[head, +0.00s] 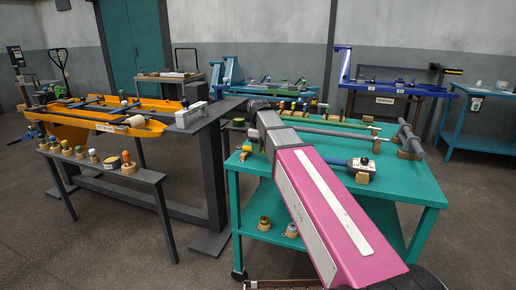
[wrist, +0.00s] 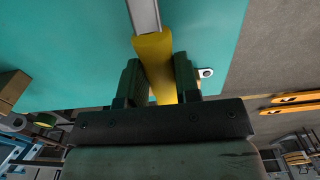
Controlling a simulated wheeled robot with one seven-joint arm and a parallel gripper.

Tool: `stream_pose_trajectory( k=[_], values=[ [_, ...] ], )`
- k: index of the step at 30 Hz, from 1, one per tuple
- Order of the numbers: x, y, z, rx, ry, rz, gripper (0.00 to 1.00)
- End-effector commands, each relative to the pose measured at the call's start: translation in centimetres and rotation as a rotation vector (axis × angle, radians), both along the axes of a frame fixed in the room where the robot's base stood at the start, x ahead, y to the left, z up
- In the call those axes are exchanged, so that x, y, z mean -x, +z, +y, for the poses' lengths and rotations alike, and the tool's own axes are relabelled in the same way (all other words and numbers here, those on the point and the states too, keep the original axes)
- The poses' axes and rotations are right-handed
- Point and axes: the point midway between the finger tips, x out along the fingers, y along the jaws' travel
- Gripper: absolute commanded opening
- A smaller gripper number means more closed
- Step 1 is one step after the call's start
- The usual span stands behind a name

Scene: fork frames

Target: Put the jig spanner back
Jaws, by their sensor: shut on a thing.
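In the wrist view my gripper (wrist: 158,78) has its two dark green fingers on either side of a yellow handle (wrist: 153,50) and is shut on it. A flat grey metal shaft (wrist: 144,15) runs from the handle out of the top of the frame. This yellow-handled tool may be the jig spanner, but its far end is out of view. A teal surface lies beyond it; I cannot tell whether the tool touches it. In the head view my pink arm reaches over the teal bench (head: 425,190), and I cannot make out the fingers or the tool.
The teal bench carries a long green bar, a grey rod on wooden blocks (head: 410,138) and a blue-handled tool (head: 345,163). Left stand an orange frame (head: 80,118) and a low dark bench (head: 150,175) with several knobbed pieces. Floor shows between the benches.

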Motion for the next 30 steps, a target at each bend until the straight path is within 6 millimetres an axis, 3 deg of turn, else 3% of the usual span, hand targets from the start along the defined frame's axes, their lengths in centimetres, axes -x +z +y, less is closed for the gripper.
stream_pose_trajectory(
  k=[4, 5, 7, 18, 23, 30],
  values=[
    [0.0, -0.1, 0.0, 0.000, 0.000, 0.000, 0.00],
    [0.0, -0.2, 0.0, 0.000, 0.000, 0.000, 0.33],
    [0.0, -0.1, 0.0, 0.000, 0.000, 0.000, 0.56],
    [0.0, -0.4, 0.0, 0.001, 0.000, 0.001, 0.56],
    [-0.1, 1.4, 0.0, 0.000, 0.000, -0.002, 0.56],
    [-0.7, 5.6, 0.4, 0.000, 0.000, -0.002, 0.56]
  ],
)
